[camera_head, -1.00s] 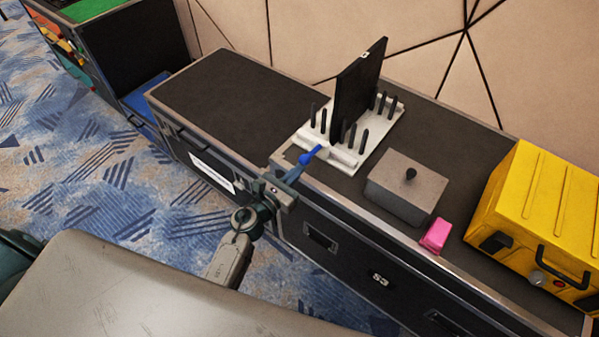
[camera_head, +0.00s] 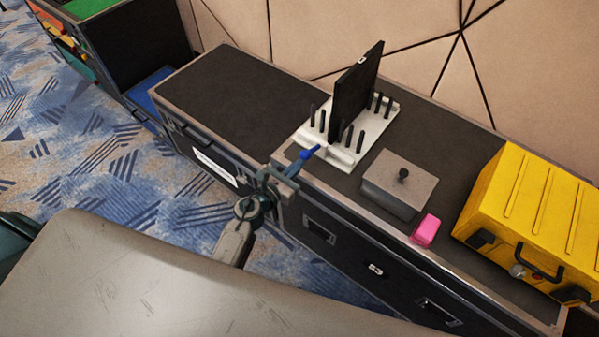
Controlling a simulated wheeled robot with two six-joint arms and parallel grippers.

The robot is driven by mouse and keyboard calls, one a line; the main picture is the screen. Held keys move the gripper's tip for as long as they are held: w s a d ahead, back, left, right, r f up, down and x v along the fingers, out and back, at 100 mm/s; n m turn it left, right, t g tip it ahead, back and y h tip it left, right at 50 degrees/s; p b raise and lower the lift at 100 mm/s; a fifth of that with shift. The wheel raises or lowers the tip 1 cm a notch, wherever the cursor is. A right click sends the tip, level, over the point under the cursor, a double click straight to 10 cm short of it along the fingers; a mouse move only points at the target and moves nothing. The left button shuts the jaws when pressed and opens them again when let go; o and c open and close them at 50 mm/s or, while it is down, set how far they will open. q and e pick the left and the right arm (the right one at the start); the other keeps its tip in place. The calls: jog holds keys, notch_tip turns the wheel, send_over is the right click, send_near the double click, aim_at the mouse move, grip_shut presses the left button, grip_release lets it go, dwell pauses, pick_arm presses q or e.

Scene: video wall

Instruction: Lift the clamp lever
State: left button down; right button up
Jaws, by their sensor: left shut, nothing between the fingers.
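The clamp lever (camera_head: 310,152) is a small blue handle at the front edge of a white rack base (camera_head: 375,127). The rack has several black pegs and holds a black panel (camera_head: 356,92) upright. My left gripper (camera_head: 296,163) is shut and empty, its fingertips pointing up toward the blue lever. The tips look very close to the lever; I cannot tell whether they touch it. My right gripper is not in view.
The rack stands on a black flight case (camera_head: 225,95). To its right are a grey lidded box (camera_head: 400,187), a pink block (camera_head: 425,230) and a yellow case (camera_head: 530,210). The case top left of the rack is clear. A patterned wall rises behind.

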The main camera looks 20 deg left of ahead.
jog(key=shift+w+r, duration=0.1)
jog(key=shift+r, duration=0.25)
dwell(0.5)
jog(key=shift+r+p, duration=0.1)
jog(key=shift+p, duration=0.2)
